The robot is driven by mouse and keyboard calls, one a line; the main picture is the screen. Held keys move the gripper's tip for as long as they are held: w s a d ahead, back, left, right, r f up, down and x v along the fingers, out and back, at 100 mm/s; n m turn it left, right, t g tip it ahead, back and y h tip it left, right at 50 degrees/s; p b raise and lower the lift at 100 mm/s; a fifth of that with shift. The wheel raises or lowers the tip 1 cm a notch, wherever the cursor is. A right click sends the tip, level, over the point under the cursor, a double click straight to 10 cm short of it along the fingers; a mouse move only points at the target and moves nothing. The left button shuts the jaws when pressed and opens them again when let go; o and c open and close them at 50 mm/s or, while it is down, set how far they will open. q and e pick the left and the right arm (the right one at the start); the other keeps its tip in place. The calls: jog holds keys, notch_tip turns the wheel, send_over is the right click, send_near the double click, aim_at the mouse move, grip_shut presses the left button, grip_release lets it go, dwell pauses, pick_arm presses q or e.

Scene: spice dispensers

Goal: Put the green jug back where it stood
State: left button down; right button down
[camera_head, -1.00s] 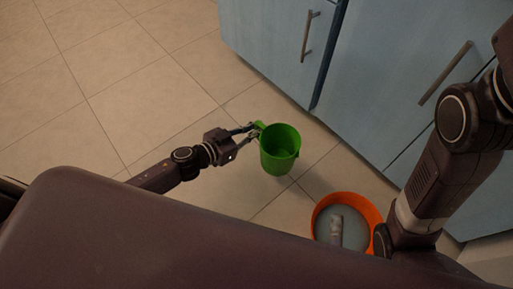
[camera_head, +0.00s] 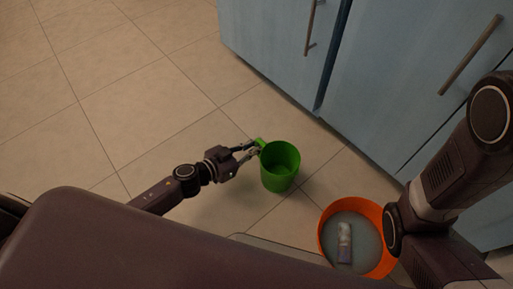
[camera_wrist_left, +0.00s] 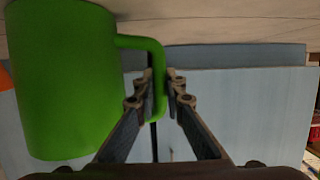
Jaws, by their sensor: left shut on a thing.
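The green jug (camera_head: 280,172) is upright and looks empty inside in the head view. My left gripper (camera_head: 257,147) is at its handle, on the jug's left side. In the left wrist view the green jug (camera_wrist_left: 62,85) fills the left part, and my left gripper (camera_wrist_left: 161,90) has its fingers closed about the handle's outer bar. Whether the jug touches the floor or hangs above it, I cannot tell. My right gripper does not show; only my right arm shows at the right.
An orange tub (camera_head: 323,238) holds greyish contents and a small pale container (camera_head: 345,240) near the bottom right. Light blue cabinets (camera_head: 405,75) with metal handles stand behind at the right. The tiled floor (camera_head: 120,90) is open at the left.

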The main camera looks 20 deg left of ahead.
pick_arm(q)
jog(key=shift+r, duration=0.1)
jog(key=c, duration=2)
grip_release()
